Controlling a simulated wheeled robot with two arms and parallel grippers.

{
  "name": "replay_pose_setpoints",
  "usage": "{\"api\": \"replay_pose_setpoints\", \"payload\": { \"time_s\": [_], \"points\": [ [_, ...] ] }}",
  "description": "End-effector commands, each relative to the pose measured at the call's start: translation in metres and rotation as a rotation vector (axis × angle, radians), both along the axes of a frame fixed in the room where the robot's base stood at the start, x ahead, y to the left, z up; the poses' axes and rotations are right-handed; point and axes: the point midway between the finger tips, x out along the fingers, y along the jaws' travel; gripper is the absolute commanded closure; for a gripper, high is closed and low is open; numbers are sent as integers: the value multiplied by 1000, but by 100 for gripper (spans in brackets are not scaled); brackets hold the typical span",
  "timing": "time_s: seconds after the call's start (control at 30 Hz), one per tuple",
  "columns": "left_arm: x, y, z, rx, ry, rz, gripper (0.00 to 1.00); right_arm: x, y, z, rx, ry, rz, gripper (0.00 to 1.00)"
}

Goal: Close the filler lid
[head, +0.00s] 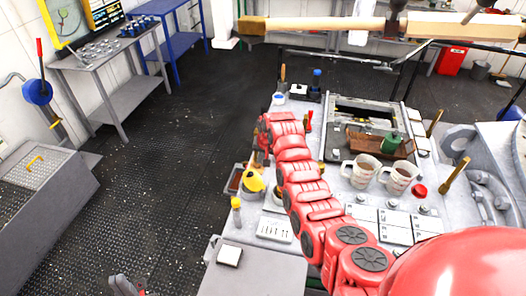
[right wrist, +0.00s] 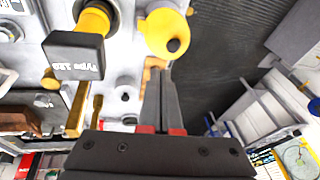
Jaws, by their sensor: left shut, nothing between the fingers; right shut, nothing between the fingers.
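A yellow rounded part with a dark knob (right wrist: 168,34) is in the right wrist view, just beyond my fingertips. It is probably the yellow piece (head: 252,181) beside my red arm in the head view. I cannot tell for certain which part is the filler lid or how far open it is. My right gripper (right wrist: 160,76) is shut and empty, its fingertips close below the yellow part; contact is unclear. In the head view my right arm hides much of the bench around it. My left gripper (head: 128,286) is shut and empty, low at the bottom edge, far from the bench.
A black block marked "Type 120" (right wrist: 75,55) sits on a yellow stem left of my fingers. A wooden beam (head: 320,24) crosses behind.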

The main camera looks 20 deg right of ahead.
Motion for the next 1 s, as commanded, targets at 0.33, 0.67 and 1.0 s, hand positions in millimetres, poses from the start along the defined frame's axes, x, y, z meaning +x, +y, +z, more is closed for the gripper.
{"api": "replay_pose_setpoints", "payload": {
  "time_s": [0.33,0.67,1.0],
  "points": [
    [0,0,10,0,0,0,100,9,3,-29,0,4,0,100],
    [0,0,0,0,0,0,100,15,17,-53,-2,0,1,100],
    [0,0,-4,0,0,0,100,16,23,-60,2,2,-2,100]
  ]
}}
